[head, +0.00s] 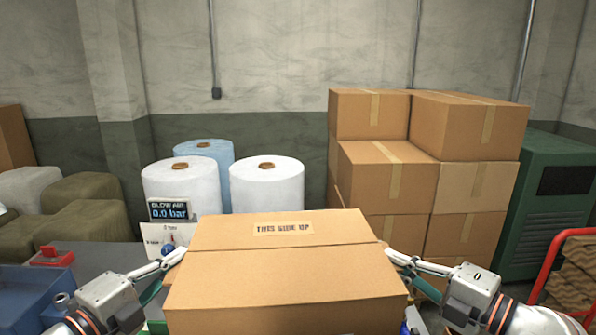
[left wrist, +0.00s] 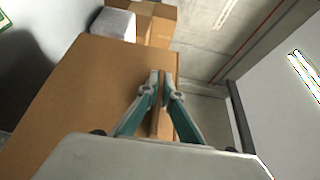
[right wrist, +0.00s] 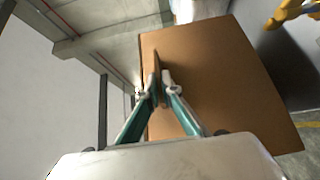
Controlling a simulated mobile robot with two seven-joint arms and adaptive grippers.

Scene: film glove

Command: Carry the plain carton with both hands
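The plain carton (head: 285,275) is a brown box with a "THIS SIDE UP" label on top, at the centre front of the head view. It looks level; its underside is hidden. My left gripper (head: 177,256) is at its left side and my right gripper (head: 393,257) at its right side. In the left wrist view, the fingers (left wrist: 162,76) are close together with a thin brown strip of the carton (left wrist: 90,90) between them. In the right wrist view, the fingers (right wrist: 160,76) likewise close on a brown strip at the carton (right wrist: 215,85).
Stacked cartons (head: 385,185) stand behind right, beside a green cabinet (head: 550,200). White rolls (head: 267,187) and a blue roll (head: 215,152) stand behind. A grey table (head: 110,258) with a gauge display (head: 170,210) and a blue bin (head: 30,295) is at left. A red-framed cart (head: 555,262) is at right.

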